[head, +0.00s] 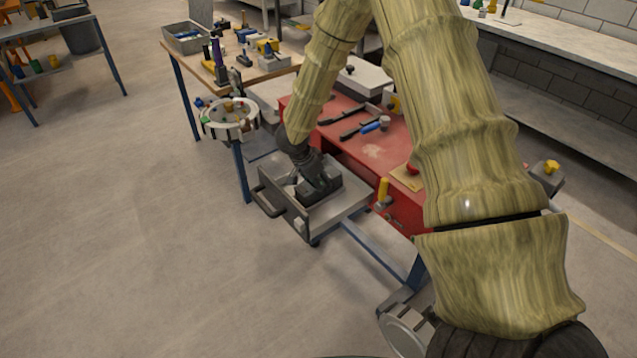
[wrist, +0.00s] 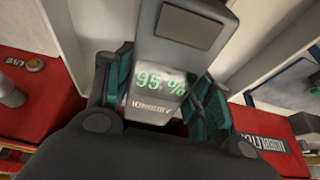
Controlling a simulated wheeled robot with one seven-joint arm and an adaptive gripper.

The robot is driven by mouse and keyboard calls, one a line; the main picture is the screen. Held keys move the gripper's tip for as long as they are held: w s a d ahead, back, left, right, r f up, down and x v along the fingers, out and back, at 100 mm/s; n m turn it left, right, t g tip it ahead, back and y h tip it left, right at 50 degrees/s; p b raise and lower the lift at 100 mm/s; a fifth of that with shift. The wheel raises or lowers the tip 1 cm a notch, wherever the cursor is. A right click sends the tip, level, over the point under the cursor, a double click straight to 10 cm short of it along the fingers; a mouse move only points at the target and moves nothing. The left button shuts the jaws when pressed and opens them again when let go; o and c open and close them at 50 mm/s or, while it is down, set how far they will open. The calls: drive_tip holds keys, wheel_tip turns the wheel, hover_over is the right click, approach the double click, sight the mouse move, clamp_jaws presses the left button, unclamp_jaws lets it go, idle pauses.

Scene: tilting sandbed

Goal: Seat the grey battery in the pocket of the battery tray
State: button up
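The grey battery (wrist: 165,55), with a green "95 %" readout and a dark panel, fills the middle of the wrist view. My gripper (wrist: 162,95) has its teal-padded fingers on both sides of it and appears shut on it. In the head view my gripper (head: 318,182) points down into the grey battery tray (head: 345,210), which has a handle at its left front. The pocket is hidden behind my gripper and the battery, so I cannot tell whether the battery is in it.
A red bench top (head: 375,150) with tools lies just behind and right of the tray. A yellow-handled part (head: 383,190) stands close to the tray's right. A round white holder (head: 230,120) is at the left.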

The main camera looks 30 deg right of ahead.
drive_tip(key=o, duration=0.3)
drive_tip(key=shift+s+f, duration=0.2)
drive_tip(key=shift+f, duration=0.25)
drive_tip(key=shift+o, duration=0.7)
drive_tip(key=shift+w+d+f, duration=0.1)
drive_tip(key=shift+w, duration=0.1)
drive_tip(key=v, duration=1.2)
drive_tip(key=shift+r, duration=0.3)
